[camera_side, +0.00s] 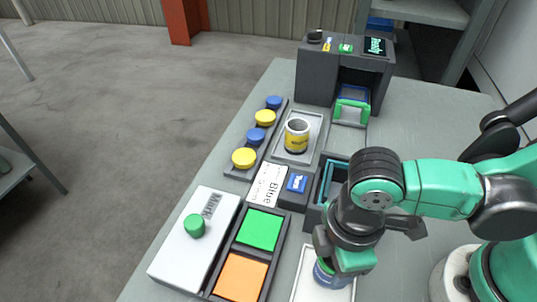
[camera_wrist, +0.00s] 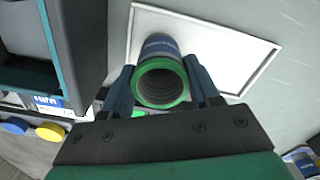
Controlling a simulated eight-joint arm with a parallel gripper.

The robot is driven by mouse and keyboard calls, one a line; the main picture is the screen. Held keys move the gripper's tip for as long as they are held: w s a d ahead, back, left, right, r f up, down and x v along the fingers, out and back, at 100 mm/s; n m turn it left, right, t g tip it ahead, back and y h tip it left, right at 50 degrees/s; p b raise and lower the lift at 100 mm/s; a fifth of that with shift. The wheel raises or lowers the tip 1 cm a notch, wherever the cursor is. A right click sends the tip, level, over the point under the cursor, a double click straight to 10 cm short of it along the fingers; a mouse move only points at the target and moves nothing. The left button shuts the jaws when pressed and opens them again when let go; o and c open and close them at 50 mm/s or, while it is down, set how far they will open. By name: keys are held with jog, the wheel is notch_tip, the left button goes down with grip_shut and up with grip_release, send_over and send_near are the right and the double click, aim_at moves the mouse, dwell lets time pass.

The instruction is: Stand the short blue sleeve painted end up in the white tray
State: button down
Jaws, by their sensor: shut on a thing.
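The short blue sleeve (camera_side: 324,277) is held by my gripper (camera_side: 330,264) over the white tray (camera_side: 303,283) at the bottom of the side view. In the wrist view the sleeve (camera_wrist: 158,47) stands between the two fingers of my gripper (camera_wrist: 161,84), with its green end towards the camera and upward. Its bore is open and ribbed. The white tray (camera_wrist: 235,45) lies behind and below it. My wrist hides part of the sleeve and tray in the side view. I cannot tell whether the sleeve's lower end touches the tray.
A dark open-topped box (camera_side: 318,190) stands close behind the tray. A yellow and white cup (camera_side: 297,135) sits on a grey tray farther back. A white MARK box (camera_side: 180,252) with a green button and green and orange pads (camera_side: 260,229) lie to the left.

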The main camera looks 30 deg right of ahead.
jog(key=shift+f, duration=0.1)
grip_release()
dwell(0.4)
notch_tip(320, 180, up, 9)
dwell(1.1)
dwell(0.4)
